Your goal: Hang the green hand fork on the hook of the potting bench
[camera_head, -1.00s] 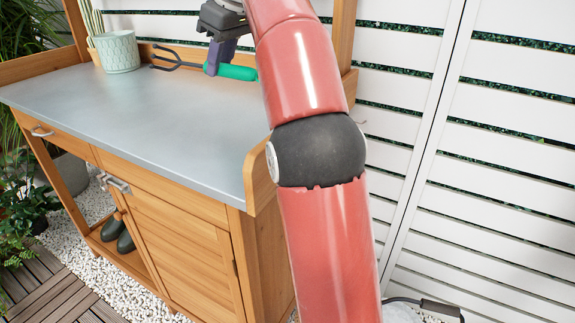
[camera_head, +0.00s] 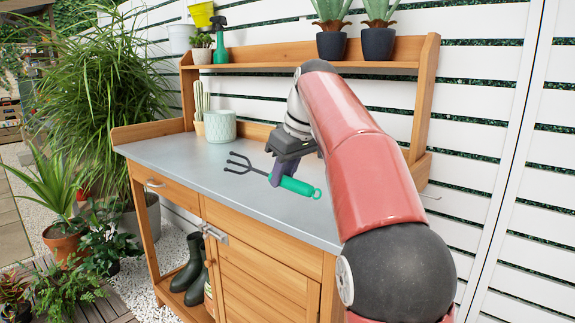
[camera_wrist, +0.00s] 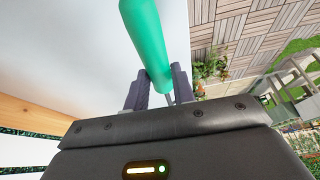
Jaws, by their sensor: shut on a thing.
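The hand fork has a green handle (camera_head: 298,187) with a loop at its right end and dark tines (camera_head: 238,164) pointing left. My gripper (camera_head: 278,174) is shut on it near where the handle meets the metal neck. The fork appears held above the grey bench top (camera_head: 190,160), roughly level. In the wrist view the green handle (camera_wrist: 146,40) runs away from between my gripper's fingers (camera_wrist: 158,84). A small thin metal hook (camera_head: 431,196) juts from the right side of the potting bench, right of my arm, with nothing on it.
A pale green pot (camera_head: 220,126) and a small cactus (camera_head: 198,104) stand at the bench's back left. The upper shelf (camera_head: 290,68) holds dark pots of succulents (camera_head: 378,44) and a green spray bottle (camera_head: 220,45). The bench's right end post (camera_head: 424,100) rises near my arm.

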